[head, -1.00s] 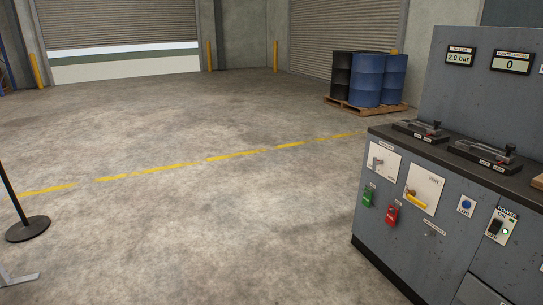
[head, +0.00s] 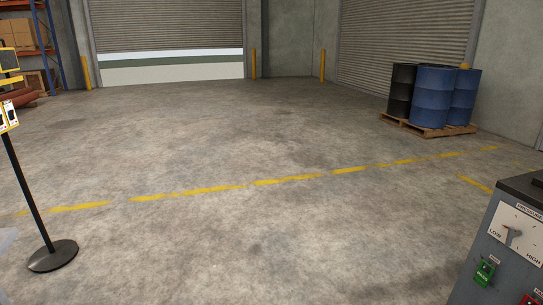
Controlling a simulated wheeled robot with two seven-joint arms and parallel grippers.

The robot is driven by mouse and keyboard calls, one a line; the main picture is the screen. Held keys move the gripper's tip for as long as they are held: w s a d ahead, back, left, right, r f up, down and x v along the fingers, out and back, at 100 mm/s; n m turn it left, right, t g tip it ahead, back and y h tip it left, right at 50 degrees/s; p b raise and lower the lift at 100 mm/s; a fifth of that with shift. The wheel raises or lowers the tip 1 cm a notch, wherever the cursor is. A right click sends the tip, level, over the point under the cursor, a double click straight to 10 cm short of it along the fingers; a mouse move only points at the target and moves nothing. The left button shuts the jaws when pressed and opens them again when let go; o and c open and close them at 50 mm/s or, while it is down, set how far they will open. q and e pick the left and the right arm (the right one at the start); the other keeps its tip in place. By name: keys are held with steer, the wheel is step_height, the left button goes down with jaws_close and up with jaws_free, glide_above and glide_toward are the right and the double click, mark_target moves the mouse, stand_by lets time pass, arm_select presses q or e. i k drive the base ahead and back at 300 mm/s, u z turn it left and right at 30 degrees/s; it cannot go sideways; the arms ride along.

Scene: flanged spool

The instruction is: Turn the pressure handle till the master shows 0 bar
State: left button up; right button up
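The pressure handle (head: 513,234) is a small grey lever on a white plate marked PRESSURE, LOW and HIGH, at the right edge of the head view. The plate is on the front of a grey console (head: 497,265), which is cut off by the frame. The master display is out of view now; a display reading 2.0 bar shows only in the earlier frame. Neither of my grippers is in view.
A post on a round black base (head: 52,256) stands at the left. Drums on a pallet (head: 428,128) stand at the back right. The middle floor is clear.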

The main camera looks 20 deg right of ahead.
mark_target(511, 233)
steer(key=z, duration=0.45)
steer(key=i, duration=2.3)
steer(key=z, duration=2)
steer(key=i, duration=1.15)
steer(key=z, duration=1.1)
